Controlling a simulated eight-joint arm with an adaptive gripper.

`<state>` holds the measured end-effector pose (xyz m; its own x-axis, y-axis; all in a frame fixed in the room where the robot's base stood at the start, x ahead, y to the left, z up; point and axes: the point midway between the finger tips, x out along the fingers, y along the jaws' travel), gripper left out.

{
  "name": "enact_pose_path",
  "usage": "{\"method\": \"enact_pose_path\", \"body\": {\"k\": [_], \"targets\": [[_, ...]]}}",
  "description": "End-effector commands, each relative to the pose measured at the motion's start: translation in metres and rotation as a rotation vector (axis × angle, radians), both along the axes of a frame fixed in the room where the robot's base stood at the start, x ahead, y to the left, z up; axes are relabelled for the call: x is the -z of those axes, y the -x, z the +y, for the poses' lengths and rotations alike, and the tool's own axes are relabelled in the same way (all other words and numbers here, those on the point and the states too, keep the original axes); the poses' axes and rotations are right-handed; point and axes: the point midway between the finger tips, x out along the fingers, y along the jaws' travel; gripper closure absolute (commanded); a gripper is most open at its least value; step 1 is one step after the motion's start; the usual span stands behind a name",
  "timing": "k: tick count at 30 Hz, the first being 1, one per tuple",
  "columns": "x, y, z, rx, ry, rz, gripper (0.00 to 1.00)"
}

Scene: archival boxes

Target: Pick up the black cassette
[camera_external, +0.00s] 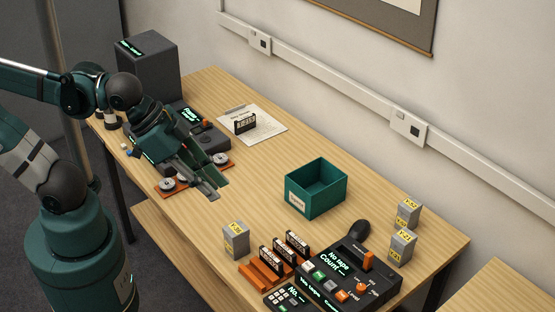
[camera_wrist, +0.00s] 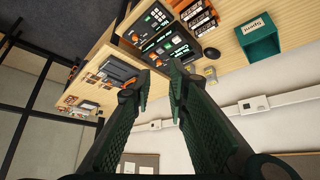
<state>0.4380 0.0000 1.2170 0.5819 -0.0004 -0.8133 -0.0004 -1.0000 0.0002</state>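A small black cassette with a pale label (camera_external: 245,123) stands upright on a white sheet near the back of the table in the external view. More dark cassettes with pale labels (camera_external: 297,243) stand in an orange rack (camera_external: 258,276) at the front; cassettes in a rack also show at the top of the wrist view (camera_wrist: 198,18). I cannot tell from colour alone which one the task means. My gripper (camera_external: 219,189) is over the left part of the table, in front of the sheet and apart from the cassettes. Its fingers are spread and empty, also in the wrist view (camera_wrist: 159,76).
A teal open box (camera_external: 316,190) stands mid-table. A dark tape machine (camera_external: 350,275) is at the front right, with small grey boxes (camera_external: 403,245) beside it. Another dark machine and orange parts with silver reels (camera_external: 167,184) lie around my gripper. Bare wood lies between gripper and teal box.

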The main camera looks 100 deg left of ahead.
Motion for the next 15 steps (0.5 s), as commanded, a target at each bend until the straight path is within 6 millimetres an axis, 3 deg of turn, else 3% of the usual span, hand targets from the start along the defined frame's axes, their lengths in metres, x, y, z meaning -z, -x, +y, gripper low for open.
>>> {"method": "enact_pose_path", "body": {"k": [15], "targets": [[0.0041, -0.0038, 0.0025, -0.042, 0.025, 0.013, 0.84]]}}
